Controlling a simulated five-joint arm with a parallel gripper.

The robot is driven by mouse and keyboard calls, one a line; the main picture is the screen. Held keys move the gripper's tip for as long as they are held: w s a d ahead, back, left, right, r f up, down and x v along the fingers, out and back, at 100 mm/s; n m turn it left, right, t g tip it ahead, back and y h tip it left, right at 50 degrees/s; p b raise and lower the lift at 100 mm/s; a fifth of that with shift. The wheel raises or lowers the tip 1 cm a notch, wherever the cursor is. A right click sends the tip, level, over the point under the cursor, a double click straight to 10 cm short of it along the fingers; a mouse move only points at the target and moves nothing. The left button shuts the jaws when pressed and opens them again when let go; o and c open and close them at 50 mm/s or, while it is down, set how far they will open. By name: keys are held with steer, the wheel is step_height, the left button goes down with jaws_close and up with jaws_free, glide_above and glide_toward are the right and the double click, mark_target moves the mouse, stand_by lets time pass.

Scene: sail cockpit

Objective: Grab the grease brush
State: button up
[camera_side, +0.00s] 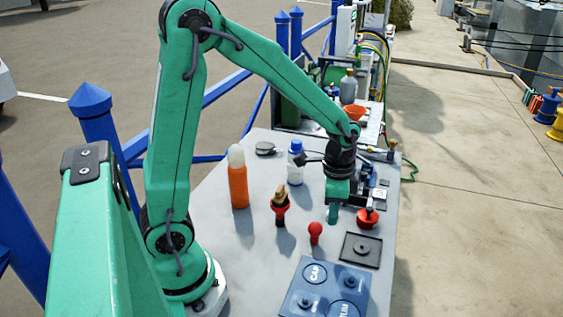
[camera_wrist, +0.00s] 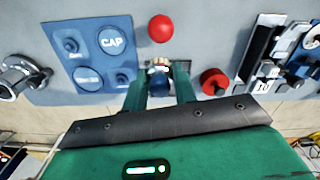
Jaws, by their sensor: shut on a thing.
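My gripper (camera_side: 333,217) points down over the right part of the grey table. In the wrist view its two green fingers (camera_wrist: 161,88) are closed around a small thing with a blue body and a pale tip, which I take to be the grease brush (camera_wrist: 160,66). Only its end shows between the fingers, and in the side view it is hidden. A red piece with a tan tip (camera_side: 280,200) stands upright to the left of my gripper, apart from it.
A red ball knob (camera_side: 315,232) and a red round knob (camera_side: 367,218) flank my gripper closely. A blue panel (camera_side: 300,288) and a dark square plate (camera_side: 361,249) lie in front. An orange bottle (camera_side: 238,185) and a blue-capped bottle (camera_side: 295,168) stand behind, left.

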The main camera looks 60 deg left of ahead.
steer(key=shift+s+d+r, duration=0.25)
steer(key=shift+d+r, duration=0.2)
steer(key=shift+d, duration=0.2)
steer(key=shift+s+d+r, duration=0.2)
steer(key=shift+d+r, duration=0.2)
steer(key=shift+d, duration=0.25)
